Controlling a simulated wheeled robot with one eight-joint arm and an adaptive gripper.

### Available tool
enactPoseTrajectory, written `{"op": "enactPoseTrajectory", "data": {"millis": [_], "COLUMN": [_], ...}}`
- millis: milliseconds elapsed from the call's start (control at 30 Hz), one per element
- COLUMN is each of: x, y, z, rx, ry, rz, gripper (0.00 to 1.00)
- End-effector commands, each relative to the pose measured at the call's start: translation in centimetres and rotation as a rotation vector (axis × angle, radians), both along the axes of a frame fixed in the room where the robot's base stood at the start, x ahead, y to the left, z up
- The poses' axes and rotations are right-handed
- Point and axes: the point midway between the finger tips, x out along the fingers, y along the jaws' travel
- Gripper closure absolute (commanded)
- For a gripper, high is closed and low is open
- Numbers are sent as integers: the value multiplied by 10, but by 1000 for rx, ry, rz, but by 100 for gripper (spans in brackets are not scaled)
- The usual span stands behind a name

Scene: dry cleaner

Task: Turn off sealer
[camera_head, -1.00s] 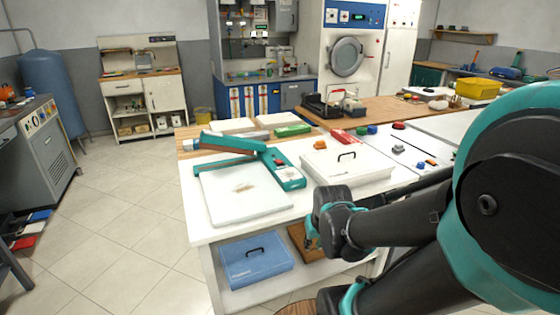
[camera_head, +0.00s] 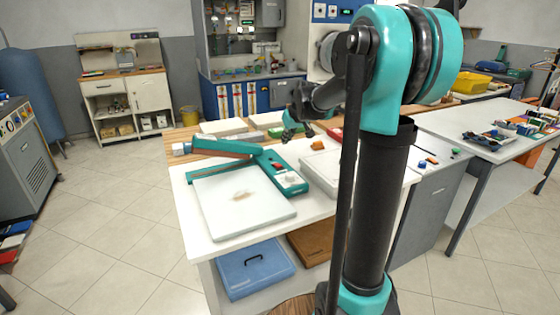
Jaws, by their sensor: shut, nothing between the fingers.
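The sealer (camera_head: 262,160) is a teal device on the white table, with a long teal lever arm raised at an angle to the left. Its control panel at the right end bears a red switch (camera_head: 277,166) and a dial (camera_head: 291,178). A white plate (camera_head: 240,205) with a brownish mark lies in front of it. My gripper (camera_head: 287,135) is small in view, shut and empty, and appears above and behind the sealer's panel. Whether the switch is on or off is too small to tell.
A white lidded box (camera_head: 322,172) sits right of the sealer, partly hidden by my arm. White blocks (camera_head: 223,127) lie behind the lever. A blue case (camera_head: 255,267) is on the shelf below. A side table (camera_head: 490,150) with small items stands at right.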

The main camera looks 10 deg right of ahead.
Motion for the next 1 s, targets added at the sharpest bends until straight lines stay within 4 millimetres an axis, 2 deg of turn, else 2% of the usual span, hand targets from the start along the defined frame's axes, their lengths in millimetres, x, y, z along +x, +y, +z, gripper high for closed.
{"op": "enactPoseTrajectory", "data": {"millis": [333, 467, 1000], "x": [1, 6, 55], "y": [0, 2, 18], "z": [-1, -8, -86], "rx": [0, -1, 1], "ry": [0, 0, -1], "rz": [0, 1, 1], "gripper": [100, 100, 100]}}
